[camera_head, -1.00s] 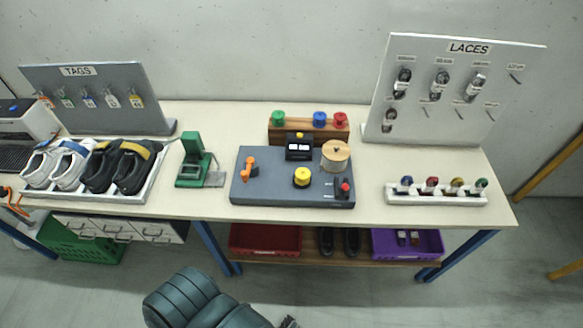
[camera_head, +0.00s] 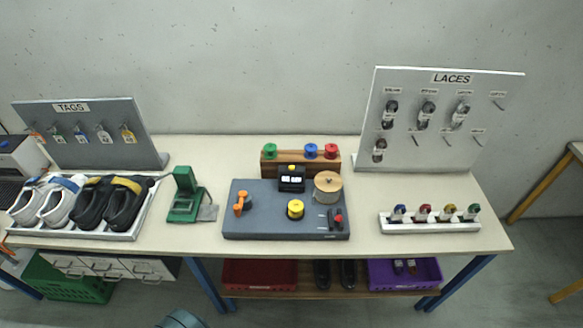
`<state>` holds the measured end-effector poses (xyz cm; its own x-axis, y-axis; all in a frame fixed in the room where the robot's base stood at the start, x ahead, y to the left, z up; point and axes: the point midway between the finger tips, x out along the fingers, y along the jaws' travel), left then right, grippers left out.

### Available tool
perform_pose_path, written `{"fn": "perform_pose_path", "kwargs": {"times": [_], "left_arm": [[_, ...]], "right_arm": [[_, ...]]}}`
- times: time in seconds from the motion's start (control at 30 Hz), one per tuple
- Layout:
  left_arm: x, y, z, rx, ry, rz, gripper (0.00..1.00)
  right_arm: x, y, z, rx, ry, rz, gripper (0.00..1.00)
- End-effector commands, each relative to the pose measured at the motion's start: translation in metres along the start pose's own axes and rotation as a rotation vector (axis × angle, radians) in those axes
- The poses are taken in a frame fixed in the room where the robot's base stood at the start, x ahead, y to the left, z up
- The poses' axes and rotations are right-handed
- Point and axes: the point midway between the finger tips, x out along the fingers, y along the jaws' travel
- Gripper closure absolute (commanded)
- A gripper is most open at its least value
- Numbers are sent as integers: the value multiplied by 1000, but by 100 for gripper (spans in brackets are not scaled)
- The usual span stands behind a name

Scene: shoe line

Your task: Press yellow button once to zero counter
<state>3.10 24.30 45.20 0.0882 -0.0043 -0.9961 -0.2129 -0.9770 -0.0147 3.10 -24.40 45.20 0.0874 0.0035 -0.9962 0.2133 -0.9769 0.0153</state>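A black counter (camera_head: 291,183) with two white display windows stands at the back of a grey-blue board (camera_head: 265,222) on the table. A small yellow button (camera_head: 292,168) sits on top of the counter. A larger yellow round knob (camera_head: 295,208) stands on the board in front of it. The digits are too small to read. Neither gripper shows. Only a teal piece of my arm shows at the bottom edge, well in front of the table.
On the board are an orange crank (camera_head: 241,203), a wooden spool (camera_head: 327,187) and a red-topped lever (camera_head: 337,219). A spool rack (camera_head: 270,168) stands behind. A green device (camera_head: 187,195) stands left, a lace holder (camera_head: 428,226) right. Space above the board is clear.

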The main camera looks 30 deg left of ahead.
Motion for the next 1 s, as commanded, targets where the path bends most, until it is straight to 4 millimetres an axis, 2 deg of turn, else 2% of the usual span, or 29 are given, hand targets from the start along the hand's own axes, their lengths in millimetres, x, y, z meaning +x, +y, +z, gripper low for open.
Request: {"fn": "perform_pose_path", "kwargs": {"times": [0.03, 0.2, 1.0], "left_arm": [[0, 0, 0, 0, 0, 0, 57], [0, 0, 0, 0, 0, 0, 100], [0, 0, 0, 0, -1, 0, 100]], "right_arm": [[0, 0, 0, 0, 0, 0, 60], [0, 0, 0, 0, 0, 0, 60], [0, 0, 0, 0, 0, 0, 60]]}}
